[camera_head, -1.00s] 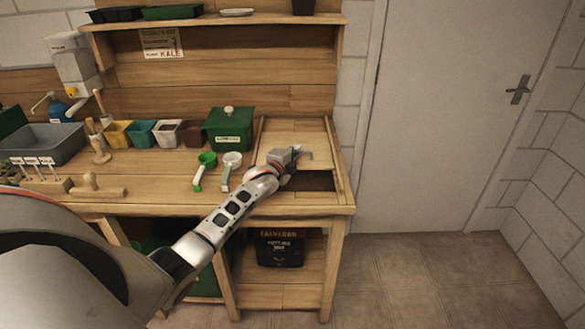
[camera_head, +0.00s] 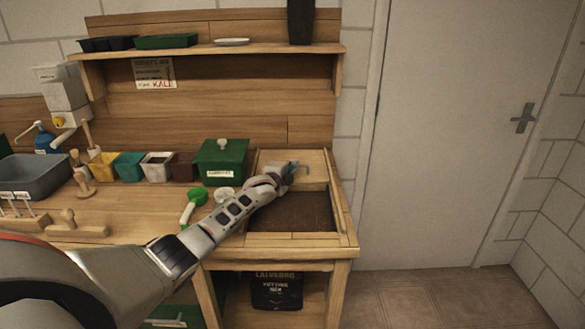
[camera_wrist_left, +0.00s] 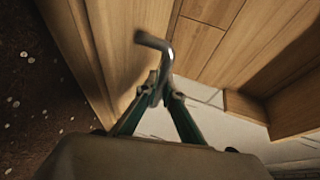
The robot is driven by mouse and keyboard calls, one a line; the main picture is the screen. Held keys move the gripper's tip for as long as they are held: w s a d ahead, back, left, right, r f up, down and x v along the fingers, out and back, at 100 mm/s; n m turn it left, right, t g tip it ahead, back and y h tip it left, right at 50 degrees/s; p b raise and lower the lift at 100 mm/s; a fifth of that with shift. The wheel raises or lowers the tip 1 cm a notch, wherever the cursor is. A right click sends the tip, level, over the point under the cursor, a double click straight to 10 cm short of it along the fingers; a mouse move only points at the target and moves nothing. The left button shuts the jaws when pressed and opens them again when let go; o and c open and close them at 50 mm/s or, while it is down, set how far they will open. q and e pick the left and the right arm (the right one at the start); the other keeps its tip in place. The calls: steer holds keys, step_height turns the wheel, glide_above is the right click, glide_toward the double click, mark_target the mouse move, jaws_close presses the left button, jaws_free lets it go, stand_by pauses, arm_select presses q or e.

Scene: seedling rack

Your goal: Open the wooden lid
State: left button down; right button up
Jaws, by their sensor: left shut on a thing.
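The wooden lid (camera_head: 316,174) lies at the back of the recessed bin at the right end of the bench. The front of the bin is uncovered and shows dark soil (camera_head: 300,212). My left gripper (camera_head: 291,169) is at the lid, reaching in from the left. In the left wrist view its green fingers (camera_wrist_left: 157,94) are shut on a bent grey metal handle (camera_wrist_left: 160,46). The wood under the handle is partly hidden by the gripper. Speckled soil (camera_wrist_left: 35,90) shows at the left there. My right gripper is not in view.
A green lidded box (camera_head: 221,160) stands just left of the bin, with small coloured pots beside it. A green scoop (camera_head: 193,203) lies near my left forearm. A shelf (camera_head: 215,48) spans the back panel above. The floor right of the bench is clear.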

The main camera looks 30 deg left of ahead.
arm_select(q)
steer(key=c, duration=2.4)
jaws_free()
steer(key=shift+c, duration=0.2)
steer(key=shift+s, duration=0.1)
steer(key=v, duration=1.2)
steer(key=shift+f, duration=0.1)
